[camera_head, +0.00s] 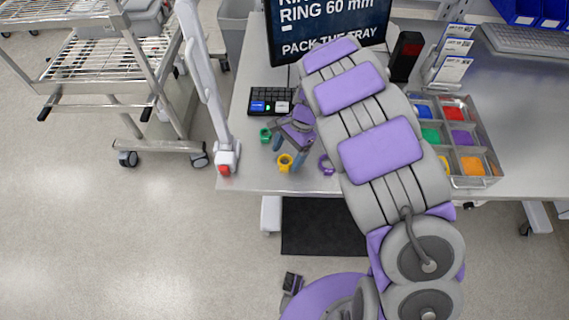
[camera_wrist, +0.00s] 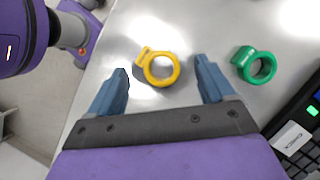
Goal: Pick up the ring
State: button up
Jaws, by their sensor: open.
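A yellow ring (camera_head: 285,162) with a small tab lies near the front edge of the metal table. In the wrist view the yellow ring (camera_wrist: 160,68) is between and a little beyond the tips of my open gripper (camera_wrist: 161,77), with nothing held. A green ring (camera_wrist: 255,65) lies to its right in the wrist view, outside the jaws; it also shows in the head view (camera_head: 265,135). A purple ring (camera_head: 326,164) lies right of the yellow one in the head view, partly hidden by my arm. In the head view my gripper (camera_head: 290,160) is above the yellow ring.
A black keypad (camera_head: 270,101) stands behind the rings. A sorting tray (camera_head: 486,180) with coloured compartments is at the right, beyond my arm. A monitor (camera_head: 330,25) stands at the back. The table's front edge (camera_head: 260,190) is close to the rings.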

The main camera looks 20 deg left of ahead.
jog(key=shift+x, duration=1)
jog(key=shift+s, duration=0.1)
jog(key=c, duration=1.1)
